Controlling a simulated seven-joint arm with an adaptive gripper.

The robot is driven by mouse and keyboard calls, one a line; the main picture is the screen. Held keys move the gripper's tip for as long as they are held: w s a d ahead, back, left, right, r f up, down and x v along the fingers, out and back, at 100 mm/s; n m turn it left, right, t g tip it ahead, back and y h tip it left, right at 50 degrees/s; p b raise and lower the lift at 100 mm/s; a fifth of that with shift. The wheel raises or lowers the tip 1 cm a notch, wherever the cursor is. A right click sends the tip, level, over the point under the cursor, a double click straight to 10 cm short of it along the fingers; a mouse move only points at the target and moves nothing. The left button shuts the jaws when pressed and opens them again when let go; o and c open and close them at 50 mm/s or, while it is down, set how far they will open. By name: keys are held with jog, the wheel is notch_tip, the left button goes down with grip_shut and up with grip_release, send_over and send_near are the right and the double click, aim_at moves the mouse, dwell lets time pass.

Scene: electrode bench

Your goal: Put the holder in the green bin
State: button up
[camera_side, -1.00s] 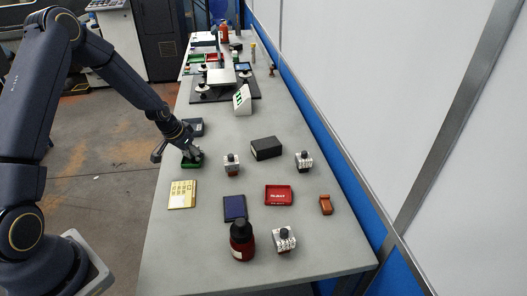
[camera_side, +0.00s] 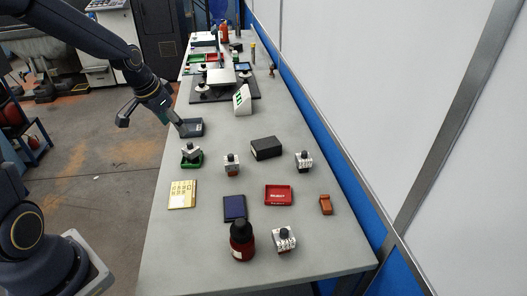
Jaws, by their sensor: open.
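The green bin (camera_side: 197,165) is a small shallow tray at the left of the table. A grey and black holder (camera_side: 191,151) sits in it, looking tilted; its lower part is hidden by the bin's walls. My gripper (camera_side: 180,131) is open, beyond the bin and above it in the picture, near a dark tray. It is apart from the holder. Similar holders with black knobs stand on the table: one right of the bin (camera_side: 232,165), one farther right (camera_side: 304,160) and one at the front (camera_side: 284,239).
The dark tray (camera_side: 195,128) lies right by my gripper. A black box (camera_side: 265,148), a red tray (camera_side: 279,195), a dark blue panel (camera_side: 234,208), a yellow card (camera_side: 182,195), a brown block (camera_side: 325,205) and a dark red bottle (camera_side: 242,241) stand around. A blue-white wall borders the right.

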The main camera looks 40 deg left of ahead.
jog(key=s+d+r, duration=0.5)
jog(key=s+d, duration=0.1)
jog(key=s, duration=0.3)
jog(key=s+d+r+t, duration=0.1)
jog(key=s+d+r, duration=0.5)
jog(key=s, duration=0.4)
jog(key=shift+s+d+h, duration=0.2)
jog(key=shift+d+h, duration=0.05)
jog(key=shift+h, duration=0.05)
